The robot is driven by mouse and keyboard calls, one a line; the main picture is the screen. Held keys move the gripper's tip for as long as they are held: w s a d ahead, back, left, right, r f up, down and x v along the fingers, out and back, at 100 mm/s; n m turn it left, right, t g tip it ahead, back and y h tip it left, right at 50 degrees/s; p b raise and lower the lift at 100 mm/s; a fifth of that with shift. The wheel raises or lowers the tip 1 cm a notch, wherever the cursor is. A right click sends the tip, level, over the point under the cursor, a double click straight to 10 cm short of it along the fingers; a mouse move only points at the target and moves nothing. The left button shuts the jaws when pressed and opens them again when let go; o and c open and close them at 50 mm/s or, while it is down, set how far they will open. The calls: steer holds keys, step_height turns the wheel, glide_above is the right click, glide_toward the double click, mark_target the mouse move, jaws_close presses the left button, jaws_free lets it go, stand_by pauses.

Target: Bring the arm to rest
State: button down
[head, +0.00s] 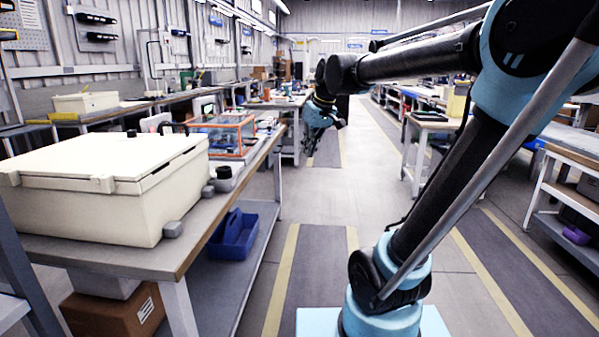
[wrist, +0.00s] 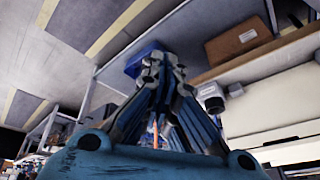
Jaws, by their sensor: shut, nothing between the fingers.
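My arm reaches from the lower right of the head view up and then back to the left. My gripper (head: 322,125) hangs at its end over the aisle, beyond the near bench's right edge and apart from it. No held object shows.
The near workbench (head: 205,225) at left bears a large cream box (head: 110,190) and an orange-framed case (head: 222,132). A blue bin (head: 233,235) sits on its lower shelf. A cardboard carton (head: 115,312) is under the bench. The aisle floor (head: 385,200) is clear; benches line the right.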

steer(key=s+d+f+m+h, duration=0.1)
steer(key=s+d+f+m, duration=0.2)
steer(key=s+d+f, duration=0.5)
steer(key=s+d+f+m+g+h, duration=0.1)
steer(key=s+d+f+m+h, duration=0.1)
steer(key=s+d+f, duration=0.6)
steer(key=s+f, duration=0.5)
steer(key=f, duration=0.1)
steer(key=shift+f+m, duration=0.3)
steer(key=shift+m, duration=0.1)
steer(key=shift+s, duration=0.1)
